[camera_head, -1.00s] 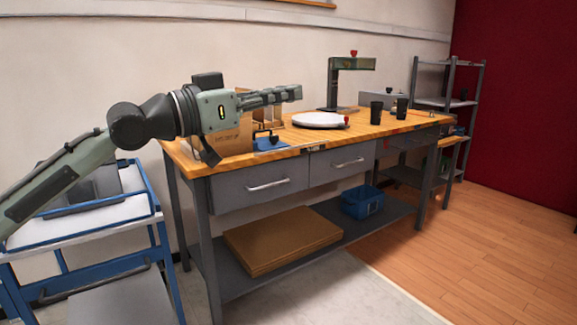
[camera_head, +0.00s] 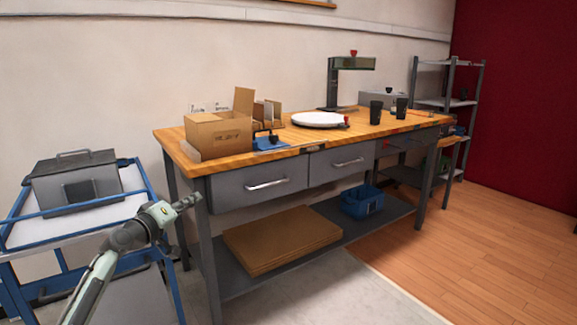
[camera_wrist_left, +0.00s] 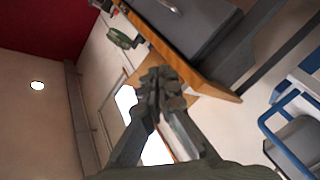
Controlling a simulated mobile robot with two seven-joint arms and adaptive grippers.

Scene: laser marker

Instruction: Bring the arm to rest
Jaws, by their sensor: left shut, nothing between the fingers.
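My left arm comes in from the lower left in the head view. Its gripper (camera_head: 188,202) is low in front of the left end of the workbench, beside the blue cart, and points to the right. In the left wrist view the fingers of this gripper (camera_wrist_left: 160,82) are together with nothing between them. My right gripper is not in view.
The wooden workbench (camera_head: 240,163) carries an open cardboard box (camera_head: 218,135), a round white plate (camera_head: 318,119), a laser marker stand (camera_head: 333,85) and two black cups (camera_head: 376,112). A blue cart (camera_head: 160,215) with a grey case (camera_head: 75,180) stands left. Floor at right (camera_head: 480,240) is clear.

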